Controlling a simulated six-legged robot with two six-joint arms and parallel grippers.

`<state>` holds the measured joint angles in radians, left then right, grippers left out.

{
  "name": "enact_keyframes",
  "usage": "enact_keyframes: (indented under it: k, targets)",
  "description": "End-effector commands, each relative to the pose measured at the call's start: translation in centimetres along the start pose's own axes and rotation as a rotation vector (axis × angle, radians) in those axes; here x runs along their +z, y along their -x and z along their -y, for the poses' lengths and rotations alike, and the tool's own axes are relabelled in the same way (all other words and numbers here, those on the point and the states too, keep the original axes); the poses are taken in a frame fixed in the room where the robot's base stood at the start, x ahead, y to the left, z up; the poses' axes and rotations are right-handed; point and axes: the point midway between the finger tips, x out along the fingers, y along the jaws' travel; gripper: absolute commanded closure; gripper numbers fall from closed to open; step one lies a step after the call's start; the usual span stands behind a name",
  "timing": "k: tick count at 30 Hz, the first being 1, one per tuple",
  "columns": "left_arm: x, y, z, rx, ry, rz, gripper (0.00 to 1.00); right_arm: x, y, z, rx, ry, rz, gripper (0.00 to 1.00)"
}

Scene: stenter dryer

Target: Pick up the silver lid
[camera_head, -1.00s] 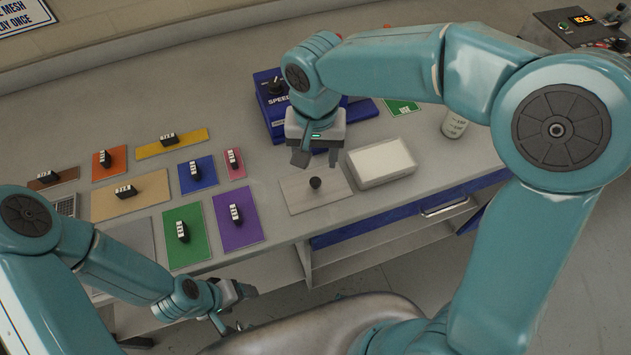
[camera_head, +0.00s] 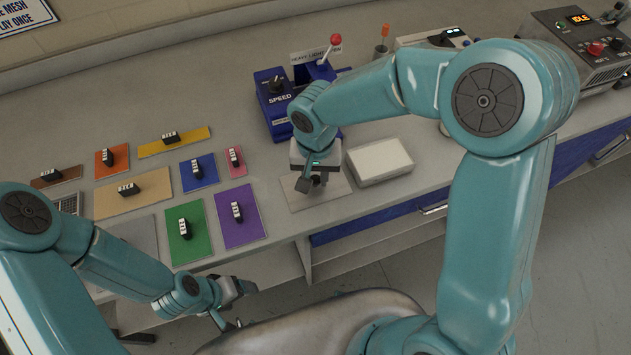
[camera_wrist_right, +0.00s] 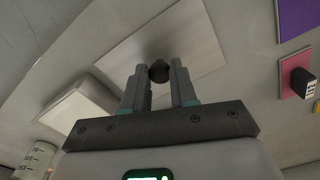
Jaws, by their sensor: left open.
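The silver lid (camera_head: 335,192) is a flat pale rectangle near the table's front edge, in the middle of the head view. In the right wrist view the lid (camera_wrist_right: 195,48) shows its small dark round knob (camera_wrist_right: 158,71) between my fingertips. My right gripper (camera_head: 312,185) is directly over the lid and covers the knob in the head view. Its fingers look apart in the right wrist view (camera_wrist_right: 158,80), one on each side of the knob; I see no clear contact. My left gripper (camera_head: 237,304) is open and empty, low in front of the table, away from the lid.
A white box (camera_head: 380,161) stands just right of the lid. A blue speed control box (camera_head: 274,100) is behind it. Several coloured panels with black-and-white handles, including a purple one (camera_head: 240,220), lie to the left. A control unit marked IDLE (camera_head: 575,45) stands far right.

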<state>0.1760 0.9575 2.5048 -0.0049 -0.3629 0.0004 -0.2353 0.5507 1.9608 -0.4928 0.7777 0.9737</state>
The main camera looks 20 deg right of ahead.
Motion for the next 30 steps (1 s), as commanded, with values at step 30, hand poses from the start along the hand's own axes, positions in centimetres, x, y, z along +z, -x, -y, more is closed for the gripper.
enact_keyframes:
  k: [30]
  targets:
    - [0.0, -0.5, 0.2, 0.000, 0.000, 0.000, 0.26, -0.1, 12.9, 0.1, -0.005, 0.000, -0.006, 1.00]
